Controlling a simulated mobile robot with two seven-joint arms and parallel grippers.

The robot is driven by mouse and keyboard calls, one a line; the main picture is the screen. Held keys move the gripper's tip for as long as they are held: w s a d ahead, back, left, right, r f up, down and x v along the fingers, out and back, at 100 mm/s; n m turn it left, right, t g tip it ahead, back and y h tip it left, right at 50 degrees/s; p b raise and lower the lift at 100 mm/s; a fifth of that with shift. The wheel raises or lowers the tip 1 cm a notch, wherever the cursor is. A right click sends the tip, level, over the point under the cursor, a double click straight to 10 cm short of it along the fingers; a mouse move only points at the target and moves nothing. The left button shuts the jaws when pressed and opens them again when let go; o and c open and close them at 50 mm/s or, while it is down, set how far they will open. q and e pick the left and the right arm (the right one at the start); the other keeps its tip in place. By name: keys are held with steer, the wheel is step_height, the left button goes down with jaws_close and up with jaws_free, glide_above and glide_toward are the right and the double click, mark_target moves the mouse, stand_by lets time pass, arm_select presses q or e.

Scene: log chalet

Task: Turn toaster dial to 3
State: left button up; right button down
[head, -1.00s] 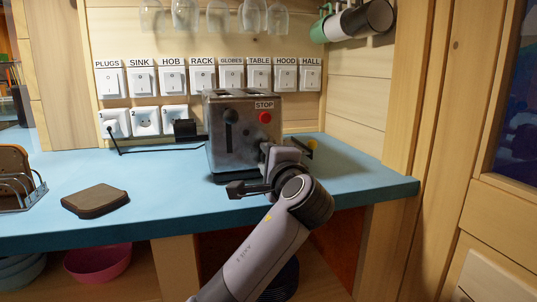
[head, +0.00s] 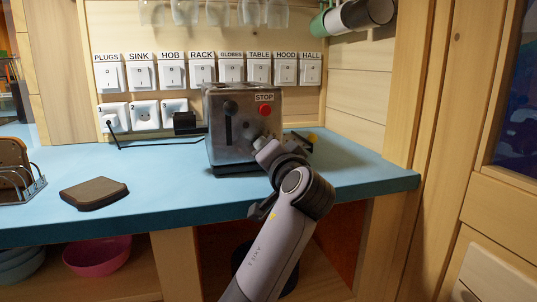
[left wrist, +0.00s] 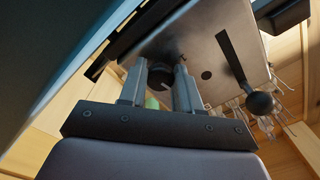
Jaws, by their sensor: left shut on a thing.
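The metal toaster (head: 222,145) stands on the blue counter, with a dark lever knob (head: 230,107) and a red STOP button (head: 265,110) on its front. My left gripper (head: 262,145) is at the lower right of that front, and its hand hides the dial in the head view. In the left wrist view, the black dial (left wrist: 160,79) sits between the two fingers of the left gripper (left wrist: 161,88), which are closed around it. The number the dial points to cannot be read. The lever knob also shows in the left wrist view (left wrist: 261,103). My right gripper is not in view.
Labelled switches (head: 202,74) and sockets line the wall behind the blue counter (head: 170,180). A dark board (head: 94,193) and a toast rack (head: 22,187) are further left. Glasses and mugs hang above.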

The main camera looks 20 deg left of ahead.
arm_select(q)
steer(key=shift+f+n, duration=0.1)
steer(key=shift+n, duration=0.3)
steer(key=o, duration=1.1)
steer(key=shift+c, duration=0.2)
steer(key=shift+s, duration=0.1)
